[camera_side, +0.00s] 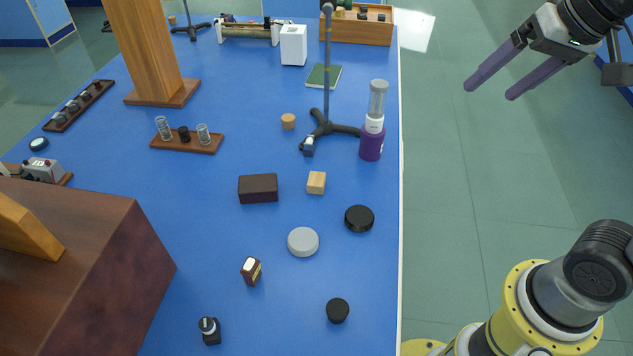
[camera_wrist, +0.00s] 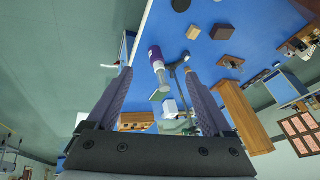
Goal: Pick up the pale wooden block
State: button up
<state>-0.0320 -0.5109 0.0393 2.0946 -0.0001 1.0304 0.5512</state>
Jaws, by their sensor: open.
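The pale wooden block (camera_side: 316,182) is a small light-tan block on the blue table, right of a larger dark brown block (camera_side: 258,188). It also shows near the top of the wrist view (camera_wrist: 193,32), standing clear of its neighbours. My gripper (camera_side: 489,92) is up at the top right of the side view, beyond the table's right edge. Its two purple fingers are apart with nothing between them. In the wrist view, my gripper (camera_wrist: 159,72) is well away from the block.
A purple-based bottle (camera_side: 371,143) and a tripod stand (camera_side: 328,127) with a tall rod are behind the block. A cork (camera_side: 288,121) lies farther back. A black disc (camera_side: 359,218) and a grey disc (camera_side: 303,241) lie in front. Bare table surrounds the block.

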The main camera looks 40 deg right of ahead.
jog(key=w+a+r+m, duration=0.1)
jog(key=w+a+m, duration=0.1)
jog(key=w, duration=0.5)
jog(key=m+g, duration=0.1)
jog(key=g, duration=0.5)
send_over(316, 178)
jog(key=f, duration=2.8)
jog(key=shift+w+a, duration=0.1)
jog(key=shift+a, duration=0.1)
jog(key=shift+d+f, duration=0.2)
jog(key=shift+f, duration=3.05)
grip_shut()
